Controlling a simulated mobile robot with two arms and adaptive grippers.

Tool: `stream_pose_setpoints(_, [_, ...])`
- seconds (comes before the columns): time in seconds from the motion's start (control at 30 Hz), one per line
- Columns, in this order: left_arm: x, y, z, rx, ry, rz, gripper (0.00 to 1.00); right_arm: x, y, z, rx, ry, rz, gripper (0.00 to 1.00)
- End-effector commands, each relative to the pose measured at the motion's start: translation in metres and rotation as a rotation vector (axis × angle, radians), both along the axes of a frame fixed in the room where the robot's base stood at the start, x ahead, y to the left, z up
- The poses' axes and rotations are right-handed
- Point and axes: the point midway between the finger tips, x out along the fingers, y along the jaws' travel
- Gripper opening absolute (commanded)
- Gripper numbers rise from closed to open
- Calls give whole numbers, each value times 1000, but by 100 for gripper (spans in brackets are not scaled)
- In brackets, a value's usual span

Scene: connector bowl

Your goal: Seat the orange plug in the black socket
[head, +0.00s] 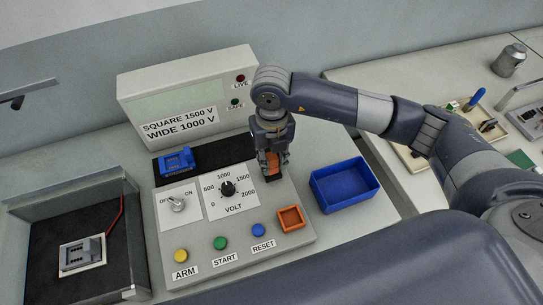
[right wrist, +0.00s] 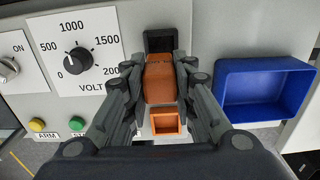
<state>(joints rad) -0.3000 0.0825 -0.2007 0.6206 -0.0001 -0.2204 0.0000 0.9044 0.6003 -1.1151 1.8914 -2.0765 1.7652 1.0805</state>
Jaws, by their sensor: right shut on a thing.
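My right gripper (head: 272,168) points down over the right side of the test panel. It is shut on the orange plug (head: 273,161), which also shows between the fingers in the right wrist view (right wrist: 159,82). The black socket (right wrist: 160,37) shows just beyond the plug's far end in the right wrist view. The plug overlaps the socket's near edge in that picture; I cannot tell whether it touches or has entered it. In the head view the gripper largely hides the socket. My left gripper is not in view.
An orange square holder (head: 291,218) is empty near the gripper. A blue bin (head: 344,186) stands right of the panel (head: 230,248). A dial (head: 228,188), switch (head: 177,204) and several buttons sit to the left. A blue connector (head: 176,160) lies on the black strip.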

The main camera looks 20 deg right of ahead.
Motion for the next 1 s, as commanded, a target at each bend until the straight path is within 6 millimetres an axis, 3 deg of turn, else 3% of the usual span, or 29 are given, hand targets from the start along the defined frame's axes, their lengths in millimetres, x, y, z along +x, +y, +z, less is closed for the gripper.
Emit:
stream_pose_setpoints(0.2, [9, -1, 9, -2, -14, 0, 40, 13, -3, -3, 0, 3, 0, 1])
stream_pose_setpoints(0.4, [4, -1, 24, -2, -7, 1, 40, 12, -2, -28, 1, 4, 0, 1])
stream_pose_setpoints(0.83, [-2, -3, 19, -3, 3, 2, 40, 13, -3, -41, 1, 0, 1, 1])
stream_pose_setpoints(0.87, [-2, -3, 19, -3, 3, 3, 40, 13, -3, -41, 1, 0, 1, 27])
stream_pose_setpoints(0.9, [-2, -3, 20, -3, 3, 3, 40, 13, -3, -39, 1, 0, 1, 36])
stream_pose_setpoints(0.93, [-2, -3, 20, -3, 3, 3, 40, 13, -3, -39, 1, 0, 1, 42])
stream_pose_setpoints(1.0, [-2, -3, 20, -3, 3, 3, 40, 13, -3, -39, 1, 0, 1, 44])
